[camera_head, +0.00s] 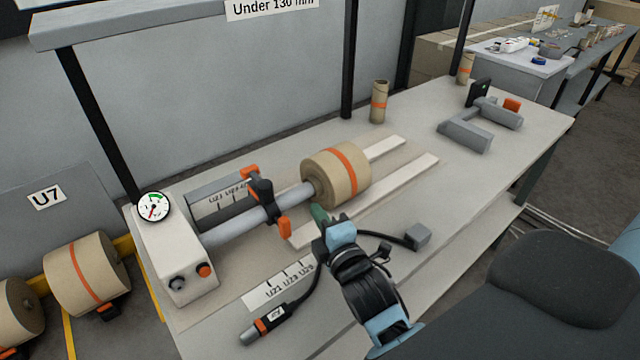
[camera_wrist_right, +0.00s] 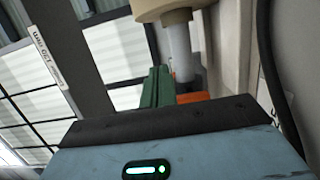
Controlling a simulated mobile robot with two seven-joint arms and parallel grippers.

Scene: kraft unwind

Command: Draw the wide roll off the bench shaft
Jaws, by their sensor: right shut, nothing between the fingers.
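The wide roll (camera_head: 348,184), brown kraft with an orange band, sits on the far right end of the grey bench shaft (camera_head: 243,222). Its pale core shows at the left face. My right gripper (camera_head: 318,213) has green fingers, which are shut and empty. In the head view they appear just below the roll's lower left side; contact cannot be told. In the right wrist view the green fingers (camera_wrist_right: 157,88) point toward the shaft (camera_wrist_right: 181,48), with the roll (camera_wrist_right: 165,9) above. My left gripper is not in view.
A black clamp with orange handles (camera_head: 263,195) stands at the shaft left of the roll. The white unit with a gauge (camera_head: 170,250) bears the shaft. Pale rails (camera_head: 405,178) lie beneath the roll. A small roll (camera_head: 379,102) stands behind. The bench's right middle is fairly clear.

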